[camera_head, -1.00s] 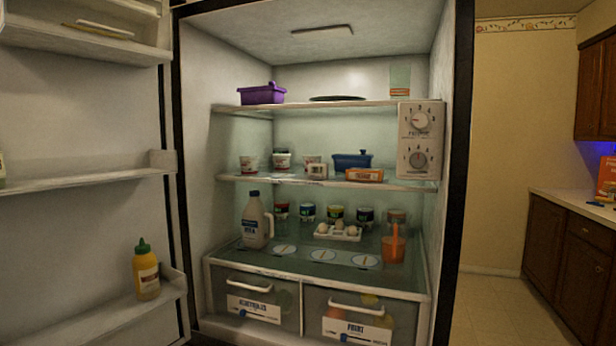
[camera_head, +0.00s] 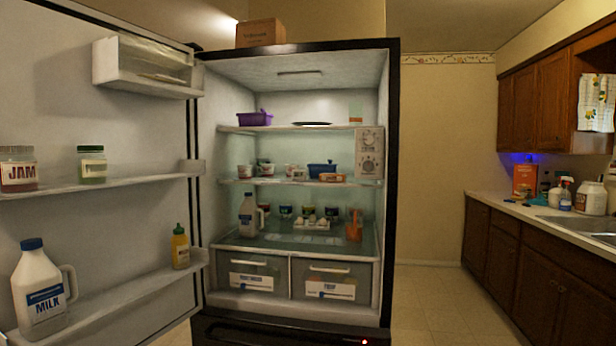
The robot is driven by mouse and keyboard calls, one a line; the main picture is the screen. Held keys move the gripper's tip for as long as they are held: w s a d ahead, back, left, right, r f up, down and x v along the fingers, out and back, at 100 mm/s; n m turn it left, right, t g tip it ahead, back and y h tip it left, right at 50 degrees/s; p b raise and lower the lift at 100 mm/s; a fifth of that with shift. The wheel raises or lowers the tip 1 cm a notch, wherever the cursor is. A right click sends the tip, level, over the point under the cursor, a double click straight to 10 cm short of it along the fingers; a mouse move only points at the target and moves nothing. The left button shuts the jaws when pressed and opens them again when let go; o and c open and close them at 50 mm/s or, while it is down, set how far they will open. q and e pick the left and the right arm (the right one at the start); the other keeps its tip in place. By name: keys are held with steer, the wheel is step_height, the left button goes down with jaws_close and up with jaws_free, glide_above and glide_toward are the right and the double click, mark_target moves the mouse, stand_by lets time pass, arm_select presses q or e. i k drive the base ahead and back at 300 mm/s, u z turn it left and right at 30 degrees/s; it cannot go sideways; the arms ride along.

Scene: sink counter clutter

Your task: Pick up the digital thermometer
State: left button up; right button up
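I cannot make out the digital thermometer for certain. A small pale boxy item (camera_head: 299,174) stands at the front of the fridge's middle shelf, among small tubs. It is too small here to tell what it is. A small dark item (camera_head: 511,201) lies near the counter's left front edge and is also too small to identify. Neither of my grippers is in view.
The fridge (camera_head: 394,200) stands open, its door (camera_head: 90,240) at left holding jars, mustard and a milk jug (camera_head: 40,290). At right, the counter (camera_head: 490,201) carries an orange box (camera_head: 525,178) and bottles beside the sink (camera_head: 585,226). The floor between is clear.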

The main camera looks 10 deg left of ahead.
mark_target(296, 175)
steer(key=z, duration=0.55)
steer(key=i, duration=1.4)
steer(key=u, duration=0.5)
